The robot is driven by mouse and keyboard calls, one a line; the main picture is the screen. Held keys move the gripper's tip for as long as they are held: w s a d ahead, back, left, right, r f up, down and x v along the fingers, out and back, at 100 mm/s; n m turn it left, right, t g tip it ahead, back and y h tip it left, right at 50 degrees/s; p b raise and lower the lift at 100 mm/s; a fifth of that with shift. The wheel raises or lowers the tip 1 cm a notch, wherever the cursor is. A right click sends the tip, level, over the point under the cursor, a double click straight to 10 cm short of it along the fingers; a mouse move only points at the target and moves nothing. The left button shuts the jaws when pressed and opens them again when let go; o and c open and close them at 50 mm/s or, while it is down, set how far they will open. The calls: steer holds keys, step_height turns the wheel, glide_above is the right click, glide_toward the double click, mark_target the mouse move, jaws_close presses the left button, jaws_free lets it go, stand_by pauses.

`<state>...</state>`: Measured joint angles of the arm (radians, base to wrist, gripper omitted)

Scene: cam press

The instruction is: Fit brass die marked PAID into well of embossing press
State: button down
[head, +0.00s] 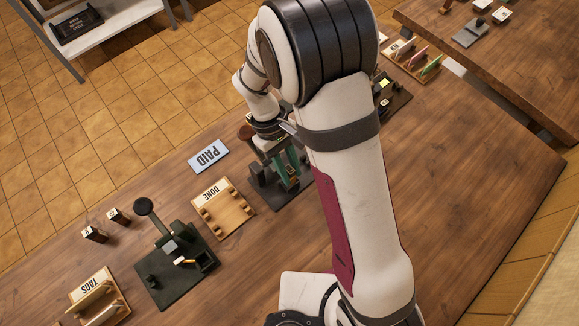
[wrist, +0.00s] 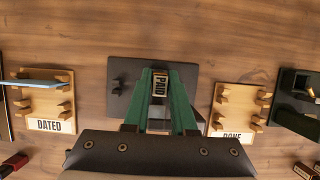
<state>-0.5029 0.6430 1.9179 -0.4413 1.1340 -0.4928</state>
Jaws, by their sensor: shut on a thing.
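The brass die marked PAID (wrist: 161,83) is held between the green fingers of my gripper (wrist: 161,76). Its lettering faces the wrist camera and reads along the fingers. In the head view, my gripper (head: 290,172) points down over the embossing press, with a small brass spot (head: 292,182) low between the fingers. The press's dark base plate (wrist: 125,72) lies under the fingers; it also shows in the head view (head: 265,200). The well is hidden by the die and fingers, so I cannot tell whether the die is in it or above it.
A wooden DONE tray (head: 225,210) stands close beside the press. A blue PAID sign (head: 208,156) lies behind it. Another dark press with a raised lever (head: 178,262) stands further left. A wooden DATED tray (wrist: 47,107) is on the other side.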

steer(key=shift+f, duration=0.3)
stand_by(0.6)
steer(key=shift+r, duration=0.35)
steer(key=shift+f, duration=0.9)
stand_by(1.0)
steer(key=c, duration=0.7)
jaws_free()
steer(key=shift+o, duration=0.2)
steer(key=v, duration=1.6)
steer(key=shift+f, duration=0.1)
